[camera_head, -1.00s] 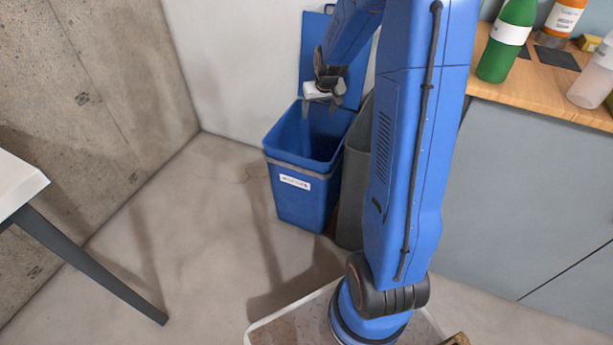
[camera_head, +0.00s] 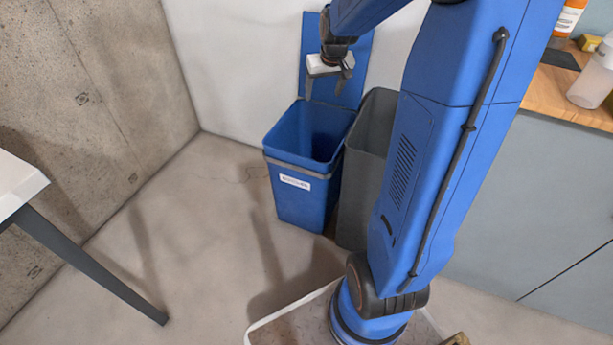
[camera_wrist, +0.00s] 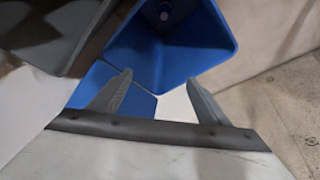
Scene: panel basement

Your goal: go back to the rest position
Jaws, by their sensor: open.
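My gripper (camera_head: 326,90) is in the air above the blue bin, in front of its raised lid. Its two fingers are apart and nothing shows between them. In the wrist view my gripper (camera_wrist: 160,95) also has its fingers spread, with the blue bin (camera_wrist: 205,55) beyond them.
A grey bin (camera_head: 362,185) stands close beside the blue one. A wooden counter (camera_head: 560,98) with a clear bottle (camera_head: 590,80) and an orange bottle (camera_head: 566,18) is at the right. A white table (camera_head: 18,185) is at the left. The floor (camera_head: 190,240) between is clear.

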